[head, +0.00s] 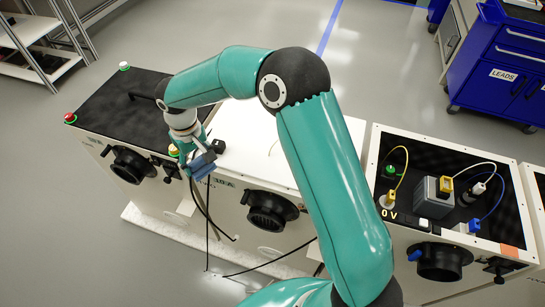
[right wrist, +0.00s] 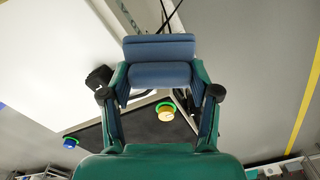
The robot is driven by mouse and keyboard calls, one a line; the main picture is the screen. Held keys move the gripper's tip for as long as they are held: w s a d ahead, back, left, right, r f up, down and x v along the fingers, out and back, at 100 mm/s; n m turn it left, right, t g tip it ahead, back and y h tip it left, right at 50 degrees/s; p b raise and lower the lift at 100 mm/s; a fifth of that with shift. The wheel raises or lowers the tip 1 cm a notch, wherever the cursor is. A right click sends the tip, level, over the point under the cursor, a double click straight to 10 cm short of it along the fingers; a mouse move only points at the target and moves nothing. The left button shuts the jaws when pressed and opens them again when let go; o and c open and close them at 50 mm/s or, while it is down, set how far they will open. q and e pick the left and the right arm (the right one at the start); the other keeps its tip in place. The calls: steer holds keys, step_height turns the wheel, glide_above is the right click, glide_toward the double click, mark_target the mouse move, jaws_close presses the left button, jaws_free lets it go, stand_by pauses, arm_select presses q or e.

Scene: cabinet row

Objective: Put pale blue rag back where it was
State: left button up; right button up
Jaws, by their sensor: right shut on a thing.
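My right gripper (head: 198,163) is over the front edge of the white-topped cabinet (head: 245,140), near its left end. It is shut on a folded blue-grey cloth, the rag (head: 203,166). In the right wrist view the rag (right wrist: 160,65) spans between the fingertips of the right gripper (right wrist: 160,85), which stand apart around it. The arm covers part of the white top. My left gripper is not in view.
A black-topped cabinet (head: 115,105) with coloured knobs stands at left. Another cabinet (head: 447,190) at right holds plugs and cables. Black cables (head: 206,230) hang in front of the middle cabinet. A blue cart (head: 505,65) stands far right. The floor behind is clear.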

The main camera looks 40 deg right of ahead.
steer(key=shift+s+d+r, duration=0.1)
steer(key=shift+d, duration=0.35)
steer(key=shift+d+r, duration=0.15)
steer(key=shift+d, duration=0.05)
steer(key=s+d+r+n+b, duration=0.3)
steer(key=d+r+n, duration=0.5)
steer(key=d+n, duration=0.3)
step_height(320, 180, up, 6)
steer(key=n+b, duration=0.2)
steer(key=n, duration=1)
glide_above(274, 163)
step_height(274, 163, down, 20)
steer(key=shift+w+r+b, duration=0.1)
steer(key=shift+r+b, duration=0.15)
steer(key=shift+b, duration=0.2)
